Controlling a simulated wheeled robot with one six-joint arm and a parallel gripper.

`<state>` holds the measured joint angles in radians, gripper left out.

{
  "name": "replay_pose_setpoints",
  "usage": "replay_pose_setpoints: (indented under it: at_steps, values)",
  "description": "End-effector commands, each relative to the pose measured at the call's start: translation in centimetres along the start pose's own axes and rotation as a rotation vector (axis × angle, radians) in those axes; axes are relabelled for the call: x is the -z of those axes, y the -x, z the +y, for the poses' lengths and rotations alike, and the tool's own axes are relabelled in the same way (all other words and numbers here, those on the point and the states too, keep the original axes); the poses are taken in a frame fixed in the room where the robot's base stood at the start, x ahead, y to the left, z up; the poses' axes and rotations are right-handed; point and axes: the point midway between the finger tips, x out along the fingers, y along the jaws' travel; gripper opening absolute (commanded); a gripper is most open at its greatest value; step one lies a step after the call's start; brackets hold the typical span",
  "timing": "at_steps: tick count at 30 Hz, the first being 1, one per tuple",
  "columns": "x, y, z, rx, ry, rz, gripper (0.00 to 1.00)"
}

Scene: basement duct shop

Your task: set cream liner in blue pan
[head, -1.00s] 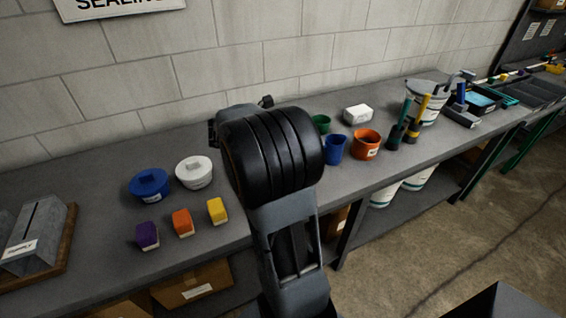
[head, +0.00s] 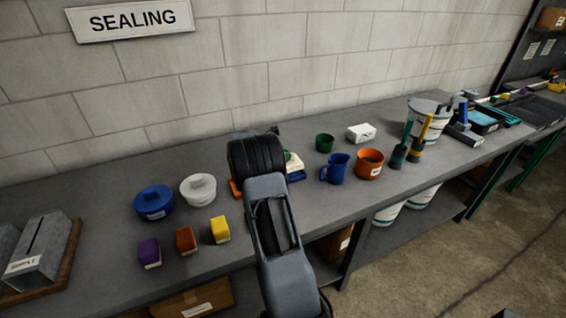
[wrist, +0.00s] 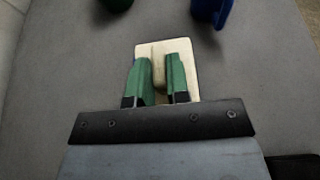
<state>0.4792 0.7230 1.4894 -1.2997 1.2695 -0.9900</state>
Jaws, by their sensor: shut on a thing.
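The cream liner (wrist: 188,47) is a pale rectangular piece with a raised grip in its middle. My gripper (wrist: 159,68) has its green fingers shut on that grip in the wrist view. In the head view part of the liner (head: 294,160) shows just right of my arm, which hides the fingers. A low blue piece, seemingly the blue pan (head: 298,176), shows directly below the liner there, partly hidden by my arm. I cannot tell whether liner and pan touch.
A blue pot (head: 154,203), white pot (head: 198,190) and several small blocks stand left. An orange edge (head: 235,188) shows beside my arm.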

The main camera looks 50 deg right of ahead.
Motion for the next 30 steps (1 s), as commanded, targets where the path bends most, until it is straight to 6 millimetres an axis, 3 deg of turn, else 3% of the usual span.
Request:
replay_pose_setpoints:
  at_steps: [8, 15, 27, 28, 30]
  values:
    - [1.1, -0.6, 0.8, 0.000, 0.002, 0.000, 0.00]
    - [3.5, -1.6, 0.7, -0.002, 0.001, 0.000, 0.00]
    - [4.0, -1.8, 0.7, -0.002, -0.001, 0.000, 0.00]
    - [3.9, -1.8, 0.7, -0.002, -0.001, 0.000, 0.19]
    - [3.9, -1.8, 0.7, -0.001, -0.001, 0.000, 0.26]
